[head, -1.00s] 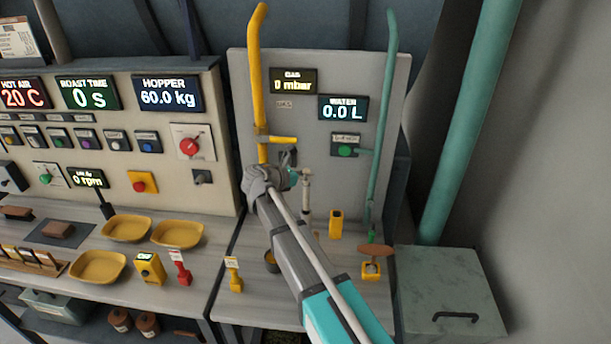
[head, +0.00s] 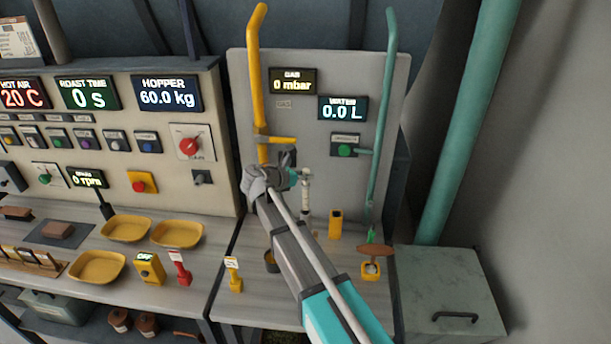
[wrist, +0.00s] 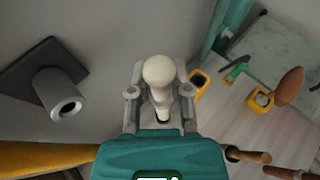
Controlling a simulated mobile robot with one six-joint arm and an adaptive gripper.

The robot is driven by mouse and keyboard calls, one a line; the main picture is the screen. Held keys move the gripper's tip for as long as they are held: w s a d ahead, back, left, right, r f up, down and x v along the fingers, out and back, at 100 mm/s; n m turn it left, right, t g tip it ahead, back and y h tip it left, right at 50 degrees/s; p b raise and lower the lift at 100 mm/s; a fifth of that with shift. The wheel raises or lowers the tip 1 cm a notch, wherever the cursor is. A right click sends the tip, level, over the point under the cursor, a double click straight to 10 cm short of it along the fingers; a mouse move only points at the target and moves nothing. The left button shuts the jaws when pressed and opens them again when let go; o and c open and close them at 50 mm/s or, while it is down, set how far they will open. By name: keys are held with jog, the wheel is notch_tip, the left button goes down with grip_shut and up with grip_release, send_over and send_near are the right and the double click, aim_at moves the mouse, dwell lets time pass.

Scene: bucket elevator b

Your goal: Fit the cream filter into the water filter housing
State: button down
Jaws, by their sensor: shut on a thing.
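The cream filter (wrist: 158,72) is held between the two fingers of my gripper (wrist: 159,92) in the wrist view, its rounded end sticking out past the fingertips. In the head view, the pale filter (head: 306,194) stands roughly upright beside my gripper, in front of the grey panel. A grey hollow cylinder on a dark square plate (wrist: 58,95), which looks like the water filter housing, is at the left of the wrist view with its round opening visible. It is apart from the filter. In the head view, a dark fitting (head: 289,155) just above my gripper is partly hidden by it.
A yellow gas pipe (head: 256,90) and a teal water pipe (head: 381,130) run down the panel. A yellow holder (head: 335,224) and a brown-handled tool (head: 375,250) stand on the bench below. A grey-green box (head: 450,290) is at right.

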aim_at(305, 209)
jog(key=shift+f+b, duration=5.5)
jog(key=shift+b, duration=0.05)
dwell(1.0)
jog(key=shift+c, duration=2.4)
grip_release()
jog(key=shift+r, duration=0.15)
